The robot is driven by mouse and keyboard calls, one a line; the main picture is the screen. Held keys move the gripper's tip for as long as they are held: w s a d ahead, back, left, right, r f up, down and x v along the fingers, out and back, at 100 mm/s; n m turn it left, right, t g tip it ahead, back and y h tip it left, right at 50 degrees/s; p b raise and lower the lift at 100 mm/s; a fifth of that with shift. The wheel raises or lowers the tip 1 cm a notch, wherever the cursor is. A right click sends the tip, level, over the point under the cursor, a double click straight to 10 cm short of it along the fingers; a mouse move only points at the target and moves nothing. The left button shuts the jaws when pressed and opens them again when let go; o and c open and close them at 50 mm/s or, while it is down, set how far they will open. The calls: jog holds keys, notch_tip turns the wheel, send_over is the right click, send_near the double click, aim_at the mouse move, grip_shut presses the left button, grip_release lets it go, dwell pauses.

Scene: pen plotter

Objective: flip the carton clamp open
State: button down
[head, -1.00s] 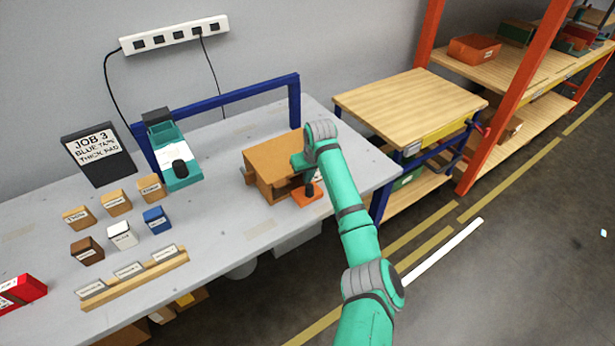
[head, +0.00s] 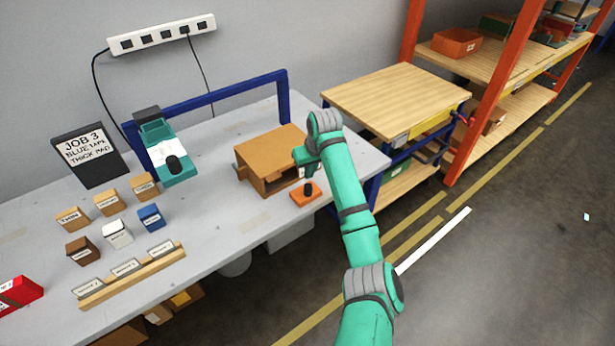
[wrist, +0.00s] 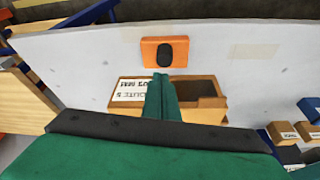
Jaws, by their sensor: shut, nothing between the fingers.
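The carton clamp appears to be the small orange block with a black knob (head: 311,193) at the bench's front right edge. It also shows in the wrist view (wrist: 151,52); I cannot tell from its look whether it is open or shut. The brown carton (head: 268,155) stands just behind it, its open side facing the clamp. In the wrist view the carton (wrist: 213,115) is partly hidden by my fingers. My gripper (head: 310,171) is shut and empty, above the bench between the carton and the clamp. Its fingers (wrist: 164,84) end just short of the orange block in the picture.
A teal device (head: 183,172) and a blue frame (head: 230,94) stand at the back of the bench. Several small boxes (head: 107,203) and a wooden rack (head: 130,275) stand at left. A wooden-topped cart (head: 395,95) is to the right.

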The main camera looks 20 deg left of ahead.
jog(key=v, duration=0.5)
jog(key=shift+a+r, duration=0.2)
jog(key=shift+r, duration=0.25)
jog(key=shift+d, duration=0.15)
